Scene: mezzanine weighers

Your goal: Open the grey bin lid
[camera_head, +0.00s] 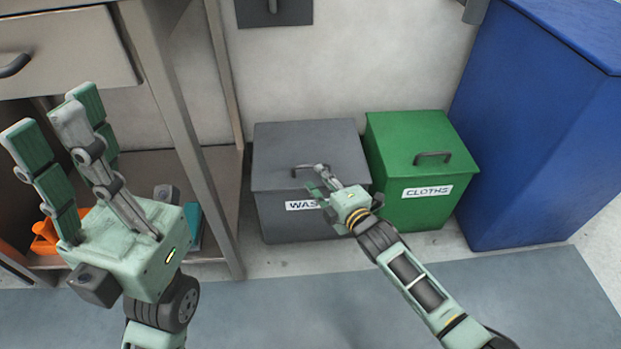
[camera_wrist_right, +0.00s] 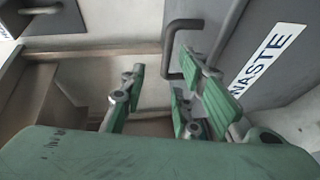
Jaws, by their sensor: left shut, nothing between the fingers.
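The grey bin (camera_head: 290,222) stands on the floor against the wall, with a white label partly reading "WAS" in the head view and "WASTE" in the right wrist view. Its grey lid (camera_head: 300,140) lies closed, with a dark bar handle (camera_head: 318,168) near the front edge. The handle also shows in the right wrist view (camera_wrist_right: 170,48). My right gripper (camera_head: 319,180) is at the handle, partly covering it and the label. In the wrist view its fingers (camera_wrist_right: 160,78) are apart, with the handle just beyond the tips; contact is unclear. My left gripper (camera_head: 58,115) is raised at the left, shut and empty.
A green bin (camera_head: 404,140) labelled "CLOTHS" stands close against the grey bin's right side. A tall blue container (camera_head: 530,130) is right of it. A metal table (camera_head: 165,105) with a drawer and lower shelf stands left, an orange object (camera_head: 45,237) on the shelf.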

